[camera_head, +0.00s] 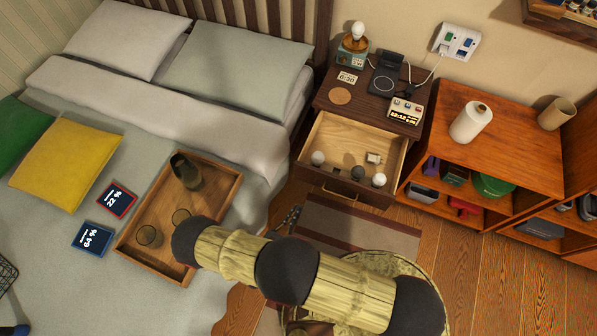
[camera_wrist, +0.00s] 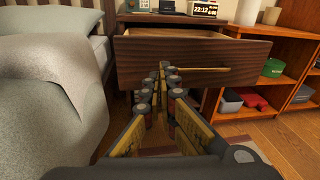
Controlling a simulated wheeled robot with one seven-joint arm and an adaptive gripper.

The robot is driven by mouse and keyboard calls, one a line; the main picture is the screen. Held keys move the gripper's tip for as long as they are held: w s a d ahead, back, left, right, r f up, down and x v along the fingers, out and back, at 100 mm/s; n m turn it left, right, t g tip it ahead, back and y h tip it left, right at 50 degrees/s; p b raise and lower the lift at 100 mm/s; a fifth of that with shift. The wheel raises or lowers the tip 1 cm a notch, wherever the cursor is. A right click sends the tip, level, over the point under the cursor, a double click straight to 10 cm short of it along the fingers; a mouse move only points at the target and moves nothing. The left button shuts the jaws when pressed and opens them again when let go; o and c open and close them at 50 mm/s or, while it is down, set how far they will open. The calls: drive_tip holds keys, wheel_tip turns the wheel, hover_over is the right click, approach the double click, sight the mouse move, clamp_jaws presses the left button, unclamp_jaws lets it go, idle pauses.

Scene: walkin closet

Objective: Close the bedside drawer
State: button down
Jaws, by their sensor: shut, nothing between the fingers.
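The bedside drawer (camera_head: 330,178) is pulled out of the dark wooden nightstand (camera_head: 327,97). Its pale interior is visible from above, with several small round items and a small box inside. In the wrist view the brown drawer front (camera_wrist: 220,58) fills the upper middle, with a bar handle (camera_wrist: 205,70) across it. My gripper (camera_wrist: 163,68) is shut and empty. Its fingertips point at the drawer front, near the handle's left end. I cannot tell whether they touch it. In the head view my arm hides most of the gripper.
The bed (camera_head: 75,268) stands close on the left, with a wooden tray (camera_head: 140,244) of glasses on it. An orange-brown shelf (camera_head: 520,150) stands right of the nightstand. A lamp (camera_head: 354,42) and clock (camera_head: 405,110) stand on the nightstand top. A striped rug (camera_head: 365,228) lies below the drawer.

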drive_tip(key=w+a+r+t+y, duration=0.1)
drive_tip(key=w+a+y, duration=0.1)
drive_tip(key=a, duration=0.3)
drive_tip(key=b, duration=0.3)
approach(300, 166)
drive_tip(key=shift+n+t, duration=0.3)
drive_tip(key=x, duration=0.4)
drive_tip(key=f+x, duration=0.1)
drive_tip(key=x, duration=0.1)
drive_tip(key=shift+w+d, duration=0.2)
drive_tip(key=shift+w, duration=0.15)
drive_tip(key=shift+w, duration=0.1)
